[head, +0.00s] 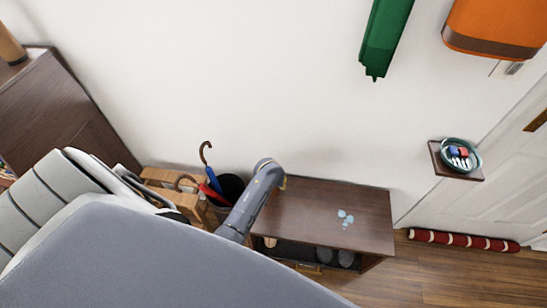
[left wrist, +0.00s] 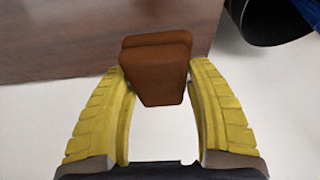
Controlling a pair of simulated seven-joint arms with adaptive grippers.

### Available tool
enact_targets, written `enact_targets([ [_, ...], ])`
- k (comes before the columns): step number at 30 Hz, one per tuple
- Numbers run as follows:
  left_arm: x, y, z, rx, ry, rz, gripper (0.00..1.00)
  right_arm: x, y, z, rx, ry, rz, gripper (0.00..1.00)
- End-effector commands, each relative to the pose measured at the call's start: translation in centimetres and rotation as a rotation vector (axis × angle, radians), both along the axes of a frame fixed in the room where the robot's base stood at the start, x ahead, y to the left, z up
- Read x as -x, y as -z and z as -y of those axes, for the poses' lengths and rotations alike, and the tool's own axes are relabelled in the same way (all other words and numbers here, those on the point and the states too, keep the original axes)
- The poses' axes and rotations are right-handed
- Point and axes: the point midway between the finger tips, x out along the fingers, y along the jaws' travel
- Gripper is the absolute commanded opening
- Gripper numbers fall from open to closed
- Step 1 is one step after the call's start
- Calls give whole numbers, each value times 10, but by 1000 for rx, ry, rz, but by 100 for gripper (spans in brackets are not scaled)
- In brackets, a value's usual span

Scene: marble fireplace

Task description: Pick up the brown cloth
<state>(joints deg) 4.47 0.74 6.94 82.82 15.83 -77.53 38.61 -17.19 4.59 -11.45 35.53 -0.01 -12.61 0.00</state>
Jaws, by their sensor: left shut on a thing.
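In the left wrist view the brown cloth (left wrist: 157,70) is a small folded reddish-brown piece. My left gripper (left wrist: 160,75), with ridged yellow fingers, is shut on it, one finger on each side. The dark wooden top of the bench (left wrist: 60,40) lies behind it; I cannot tell whether the cloth touches anything. In the head view a grey link of an arm bends over the left end of the bench (head: 360,240), near the wall. The gripper's fingers and the cloth cannot be made out there. My right gripper is in neither view.
Left of the bench stands a dark bin (head: 232,186) with umbrellas (head: 207,165); its dark rim also shows in the wrist view (left wrist: 262,30). Pale blue spots (head: 345,217) mark the bench top. A small wall shelf (head: 438,160) holds a bowl (head: 460,140). The bench's right half is otherwise clear.

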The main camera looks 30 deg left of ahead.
Motion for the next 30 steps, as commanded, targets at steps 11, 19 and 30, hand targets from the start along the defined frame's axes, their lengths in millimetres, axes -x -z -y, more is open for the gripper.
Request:
enact_targets([
  [11,-1,-81,0,0,-1,3,29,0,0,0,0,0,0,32],
  [19,-1,-110,-1,0,-1,1,29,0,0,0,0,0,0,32],
  [30,0,-117,-1,-1,1,0,29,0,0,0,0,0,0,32],
])
